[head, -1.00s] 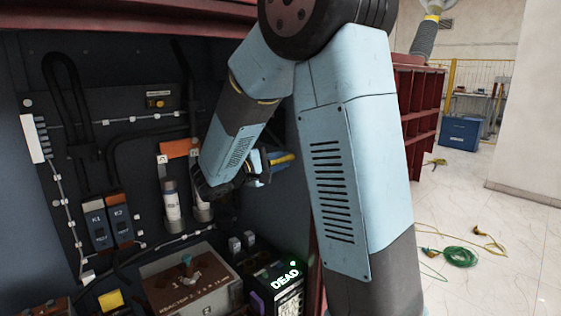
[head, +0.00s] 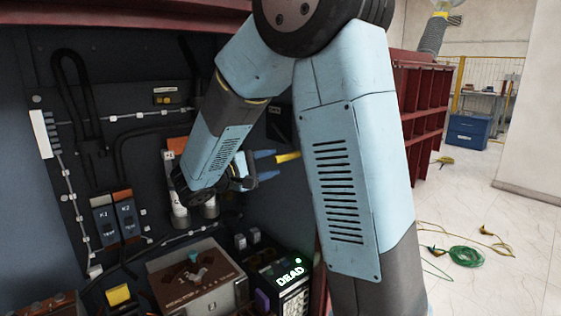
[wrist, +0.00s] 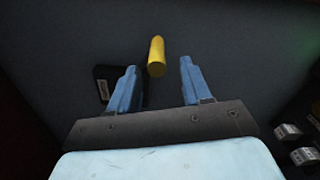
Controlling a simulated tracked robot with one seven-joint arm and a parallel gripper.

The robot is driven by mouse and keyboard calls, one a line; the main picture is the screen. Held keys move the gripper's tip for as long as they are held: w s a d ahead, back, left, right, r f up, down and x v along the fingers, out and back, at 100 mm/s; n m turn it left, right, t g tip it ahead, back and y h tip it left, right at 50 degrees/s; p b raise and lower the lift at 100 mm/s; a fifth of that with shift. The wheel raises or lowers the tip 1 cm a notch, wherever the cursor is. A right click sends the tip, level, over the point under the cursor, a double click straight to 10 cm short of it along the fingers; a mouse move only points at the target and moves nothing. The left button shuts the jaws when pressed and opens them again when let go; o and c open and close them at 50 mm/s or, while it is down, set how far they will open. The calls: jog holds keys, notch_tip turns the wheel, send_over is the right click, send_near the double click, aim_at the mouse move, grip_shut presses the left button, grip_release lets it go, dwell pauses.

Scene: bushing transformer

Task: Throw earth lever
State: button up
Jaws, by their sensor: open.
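The earth lever shows as a yellow handle (head: 288,157) on the dark right-hand wall of the cabinet. In the wrist view the yellow handle (wrist: 156,57) lies between the two blue fingers, near the level of their tips. My gripper (head: 269,165) is open, its fingers pointing right at the handle. In the wrist view my gripper (wrist: 159,75) has clear gaps on both sides of the handle and holds nothing. A dark plate (wrist: 106,84) with a small label sits behind the left finger. The lever's base is hidden.
A lit "DEAD" indicator box (head: 290,277) and a reactor box (head: 197,278) stand below my arm. Switches K1 and K2 (head: 115,217) are on the back panel. White cylinders (head: 180,212) are close to my wrist.

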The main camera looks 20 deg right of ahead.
jog(key=v, duration=0.7)
jog(key=shift+a, duration=0.35)
jog(key=s+d+f+m+g+y, duration=0.1)
jog(key=s+d+m+g+y, duration=0.2)
jog(key=s+d+g+y, duration=0.6)
jog(key=s+a+m+t+y, duration=0.1)
jog(key=s+m+t+y, duration=0.2)
jog(key=s+t+y, duration=0.5)
jog(key=shift+s+a+r+m+t, duration=0.4)
jog(key=shift+s+r+t, duration=0.1)
jog(key=shift+s, duration=2.15)
